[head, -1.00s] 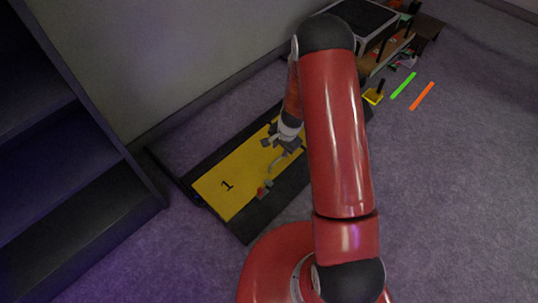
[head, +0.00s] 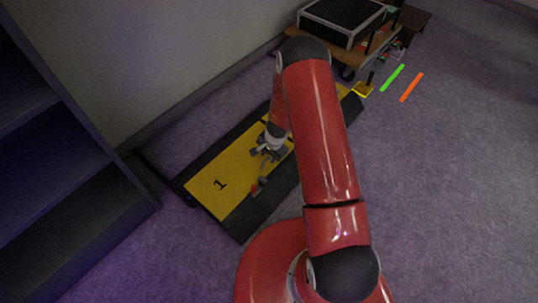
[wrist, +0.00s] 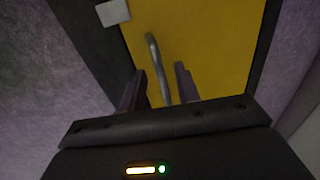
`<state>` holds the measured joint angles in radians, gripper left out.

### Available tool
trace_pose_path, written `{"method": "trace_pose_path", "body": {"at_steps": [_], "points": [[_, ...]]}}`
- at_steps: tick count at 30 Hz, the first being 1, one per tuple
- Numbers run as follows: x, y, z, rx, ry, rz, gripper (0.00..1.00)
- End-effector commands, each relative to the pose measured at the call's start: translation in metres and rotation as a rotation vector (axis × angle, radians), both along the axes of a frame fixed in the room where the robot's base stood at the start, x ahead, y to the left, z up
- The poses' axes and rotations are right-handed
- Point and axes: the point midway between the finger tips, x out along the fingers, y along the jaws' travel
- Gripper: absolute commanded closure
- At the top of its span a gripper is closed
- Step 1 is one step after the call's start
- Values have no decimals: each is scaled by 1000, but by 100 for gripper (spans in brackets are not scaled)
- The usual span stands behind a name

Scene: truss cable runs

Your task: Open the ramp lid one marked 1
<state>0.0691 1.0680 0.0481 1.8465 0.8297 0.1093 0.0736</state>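The yellow ramp lid marked 1 (head: 215,187) lies flat in the black ramp (head: 262,205) on the floor, and looks closed. It fills the middle of the wrist view (wrist: 215,40). A grey bar handle (wrist: 158,66) stands on the lid. My gripper (wrist: 161,82) is open, with one finger on each side of the handle's line; whether the fingers touch it I cannot tell. In the head view my gripper (head: 266,158) is low over the lid, right of the 1. A small red piece (head: 255,188) sits at the lid's near edge, and a pale block (wrist: 113,12) shows in the wrist view.
A dark shelf (head: 60,170) stands at the left. A wheeled cart with a black-topped case (head: 342,20) stands at the back right. Green (head: 392,77) and orange (head: 412,87) strips lie on the carpet. The floor at right is clear.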

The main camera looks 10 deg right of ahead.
Motion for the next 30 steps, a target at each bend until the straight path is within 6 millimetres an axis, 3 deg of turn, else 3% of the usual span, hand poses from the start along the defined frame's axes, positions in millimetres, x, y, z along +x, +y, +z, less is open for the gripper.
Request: {"method": "trace_pose_path", "body": {"at_steps": [1, 7, 20, 30], "points": [[0, 0, 0, 0, 0, 0, 74], [0, 0, 0, 0, 0, 1, 100], [0, 1, 3, -7, 6, 4, 100], [5, 5, 28, -69, 86, 10, 100]]}}
